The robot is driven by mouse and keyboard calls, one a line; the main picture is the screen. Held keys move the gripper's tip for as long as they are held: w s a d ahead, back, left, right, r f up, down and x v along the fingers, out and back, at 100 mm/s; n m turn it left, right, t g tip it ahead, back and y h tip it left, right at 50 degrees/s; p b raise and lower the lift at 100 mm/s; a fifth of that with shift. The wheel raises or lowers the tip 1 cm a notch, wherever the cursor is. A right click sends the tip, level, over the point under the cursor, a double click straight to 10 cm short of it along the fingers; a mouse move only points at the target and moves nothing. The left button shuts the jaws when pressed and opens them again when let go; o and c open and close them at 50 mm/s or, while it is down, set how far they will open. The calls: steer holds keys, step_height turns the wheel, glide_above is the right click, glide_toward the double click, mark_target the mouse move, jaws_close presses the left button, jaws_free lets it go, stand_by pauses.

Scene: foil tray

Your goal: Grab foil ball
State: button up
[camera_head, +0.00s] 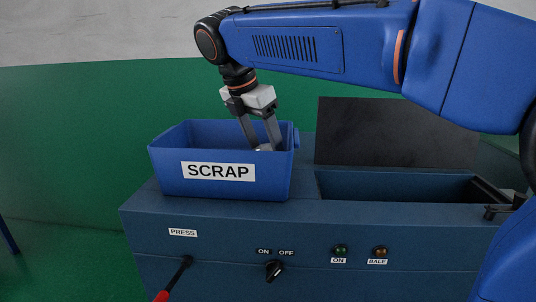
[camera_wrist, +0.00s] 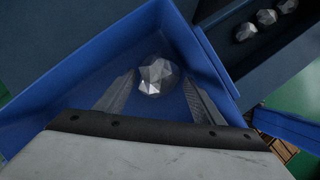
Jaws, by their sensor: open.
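A crumpled silver foil ball (camera_wrist: 156,77) lies in the blue scrap bin, between and just beyond my two fingertips in the wrist view. In the head view only the top of the foil ball (camera_head: 264,148) shows above the bin's front wall. The blue bin (camera_head: 170,187) carries a SCRAP label and also shows in the wrist view (camera_wrist: 45,110). My gripper (camera_head: 262,146) reaches down into the bin with its fingers apart. In the wrist view my gripper (camera_wrist: 158,88) has a finger on each side of the ball, with visible gaps.
The bin stands on a dark blue press (camera_head: 210,240) with switches and lamps. Right of the bin is an open chamber (camera_head: 395,187) with a raised dark lid (camera_head: 395,132). Several more foil balls (camera_wrist: 266,17) lie in the chamber in the wrist view. The bin walls surround my fingers.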

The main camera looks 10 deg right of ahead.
steer(key=shift+x, duration=1)
steer(key=c, duration=0.8)
steer(key=shift+o, duration=0.2)
